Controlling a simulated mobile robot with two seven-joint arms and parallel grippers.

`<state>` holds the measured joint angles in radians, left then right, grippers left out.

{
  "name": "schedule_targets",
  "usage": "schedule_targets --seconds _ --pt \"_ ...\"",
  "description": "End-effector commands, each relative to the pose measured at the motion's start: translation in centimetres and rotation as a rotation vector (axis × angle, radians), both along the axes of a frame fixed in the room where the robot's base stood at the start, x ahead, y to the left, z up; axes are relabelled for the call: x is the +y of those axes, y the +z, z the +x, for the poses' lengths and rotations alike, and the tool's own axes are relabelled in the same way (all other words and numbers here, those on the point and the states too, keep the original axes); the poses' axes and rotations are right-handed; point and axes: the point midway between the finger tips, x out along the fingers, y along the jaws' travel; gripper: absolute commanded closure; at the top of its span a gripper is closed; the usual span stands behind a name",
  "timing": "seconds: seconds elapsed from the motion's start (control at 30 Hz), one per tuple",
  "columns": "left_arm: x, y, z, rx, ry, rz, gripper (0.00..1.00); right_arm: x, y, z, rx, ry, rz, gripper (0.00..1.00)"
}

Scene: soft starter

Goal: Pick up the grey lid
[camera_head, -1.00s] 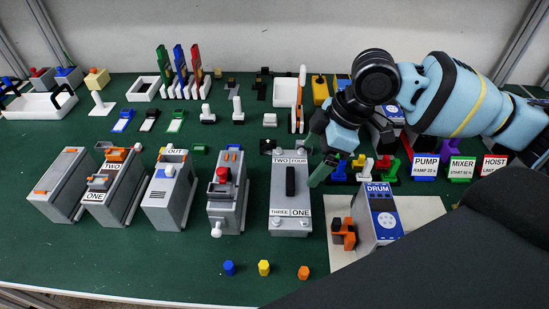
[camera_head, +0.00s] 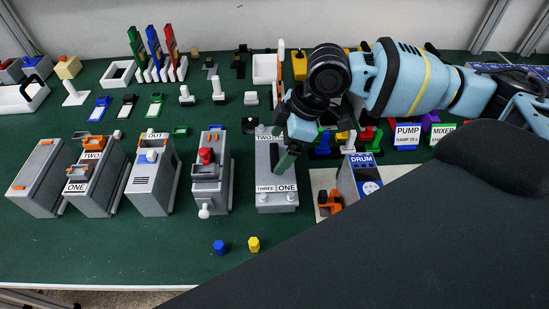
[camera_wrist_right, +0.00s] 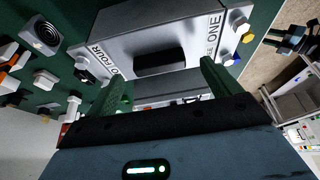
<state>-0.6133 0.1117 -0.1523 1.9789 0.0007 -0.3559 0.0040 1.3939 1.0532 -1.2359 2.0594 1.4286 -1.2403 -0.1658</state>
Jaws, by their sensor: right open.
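A grey box-like piece (camera_head: 268,160) with a grey top marked TWO, THREE and ONE stands right of centre in the head view; the top looks like the grey lid. In the right wrist view the same grey piece (camera_wrist_right: 190,32) fills the upper middle, with a black bar handle (camera_wrist_right: 160,62) on it. My right gripper (camera_head: 284,150) is over this piece and partly hides its top and the handle. In the wrist view its two green fingers stand apart on either side of the handle, with nothing held. Contact cannot be told. My left gripper is not in view.
A grey unit with a red knob (camera_head: 206,157) stands close on the left, with several grey boxes beyond. The DRUM unit (camera_head: 362,172) stands close on the right. Blue (camera_head: 219,247) and yellow (camera_head: 253,244) pegs lie in front. The green front strip is mostly clear.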

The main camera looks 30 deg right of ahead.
Motion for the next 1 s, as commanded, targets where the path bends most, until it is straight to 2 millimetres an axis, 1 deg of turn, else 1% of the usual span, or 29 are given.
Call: schedule_targets --seconds 0.03,0.17,0.43,0.47,0.83,1.0 --pt "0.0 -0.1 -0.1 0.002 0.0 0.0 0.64 0.2 -0.7 0.1 0.003 0.001 -0.001 0.11" --pt "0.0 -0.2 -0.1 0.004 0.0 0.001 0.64 0.6 -1.7 0.3 0.001 -0.002 -0.001 0.11" --pt "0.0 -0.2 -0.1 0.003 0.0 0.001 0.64 0.7 -1.9 0.3 -0.001 -0.002 -0.001 0.11" --pt "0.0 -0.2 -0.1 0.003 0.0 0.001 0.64 0.7 -1.9 0.3 -0.001 -0.002 -0.001 0.14" --pt "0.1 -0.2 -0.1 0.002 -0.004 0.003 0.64 0.7 -1.9 0.3 -0.001 -0.002 -0.001 0.62" --pt "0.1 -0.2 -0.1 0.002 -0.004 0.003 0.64 0.7 -1.9 0.3 -0.002 -0.002 0.0 0.62"
